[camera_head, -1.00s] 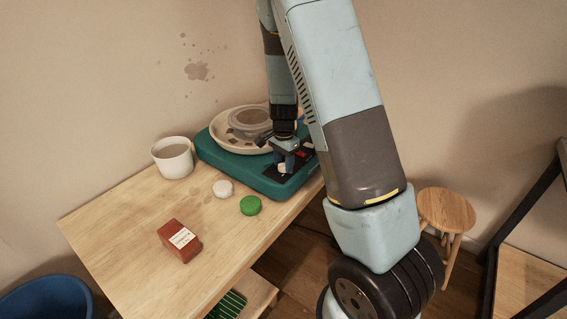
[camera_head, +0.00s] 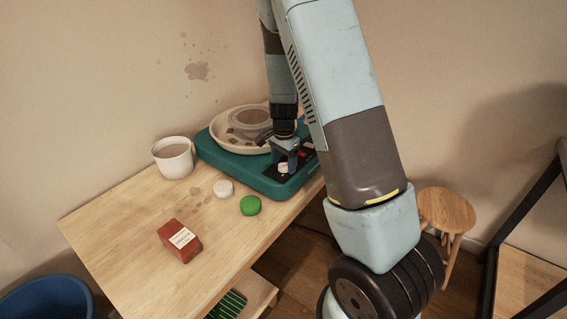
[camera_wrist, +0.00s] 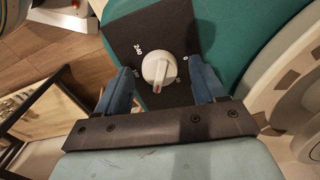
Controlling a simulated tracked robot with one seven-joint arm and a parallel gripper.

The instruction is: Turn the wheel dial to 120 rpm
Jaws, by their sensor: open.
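The wheel dial is a round white knob (camera_wrist: 157,69) with a raised grip and a red pointer mark, on a black panel (camera_wrist: 150,32). In the wrist view the red mark points down, toward my gripper's crossbar. I read 240 at upper left and 0 at right; other numbers are partly hidden or too small to read. My gripper (camera_wrist: 160,72) is open, with one blue finger on each side of the knob and a visible gap to both. In the head view my gripper (camera_head: 286,158) is over the panel of the green pottery wheel (camera_head: 250,176).
A cream basin with a round wheel head (camera_head: 250,121) sits on the machine. A mug (camera_head: 173,158), a white disc (camera_head: 223,188), a green disc (camera_head: 250,206) and a red box (camera_head: 180,241) stand on the wooden table (camera_head: 125,225). The table's front left is clear.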

